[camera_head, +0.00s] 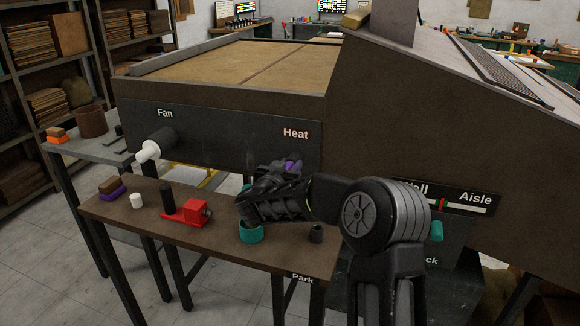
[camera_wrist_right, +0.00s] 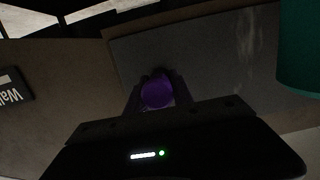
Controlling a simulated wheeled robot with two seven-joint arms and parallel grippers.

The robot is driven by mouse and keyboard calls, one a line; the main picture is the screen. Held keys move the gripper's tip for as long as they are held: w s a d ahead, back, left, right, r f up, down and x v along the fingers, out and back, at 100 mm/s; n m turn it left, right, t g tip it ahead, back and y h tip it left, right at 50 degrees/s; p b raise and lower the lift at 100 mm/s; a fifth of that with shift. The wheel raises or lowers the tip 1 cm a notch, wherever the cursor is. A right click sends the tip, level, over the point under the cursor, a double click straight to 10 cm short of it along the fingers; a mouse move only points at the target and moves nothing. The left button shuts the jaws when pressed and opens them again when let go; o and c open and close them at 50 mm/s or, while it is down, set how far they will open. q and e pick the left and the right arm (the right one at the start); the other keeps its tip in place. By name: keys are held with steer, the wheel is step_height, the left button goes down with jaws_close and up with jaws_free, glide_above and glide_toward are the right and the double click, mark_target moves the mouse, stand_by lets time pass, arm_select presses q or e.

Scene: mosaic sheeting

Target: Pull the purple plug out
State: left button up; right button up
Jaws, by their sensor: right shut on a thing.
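The purple plug (camera_head: 294,165) shows just below the "Heat" label on the dark panel (camera_head: 235,135). It is partly hidden by my right gripper (camera_head: 283,172), which is shut on it. In the right wrist view the plug's round purple end (camera_wrist_right: 157,92) sits between the two dark fingers (camera_wrist_right: 157,98). The gripper hides where the plug meets the panel, so I cannot tell how far in it sits. My left gripper is not in view.

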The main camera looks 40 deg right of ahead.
jaws_close()
steer(key=shift+s+a, duration=0.1)
steer(key=shift+a, duration=0.05)
steer(key=f+v, duration=0.1)
steer(key=v, duration=0.6)
stand_by(1.2)
steer(key=shift+s+a+f, duration=0.1)
step_height(320, 180, up, 8)
steer(key=p, duration=0.7)
steer(key=shift+p, duration=0.3)
stand_by(0.7)
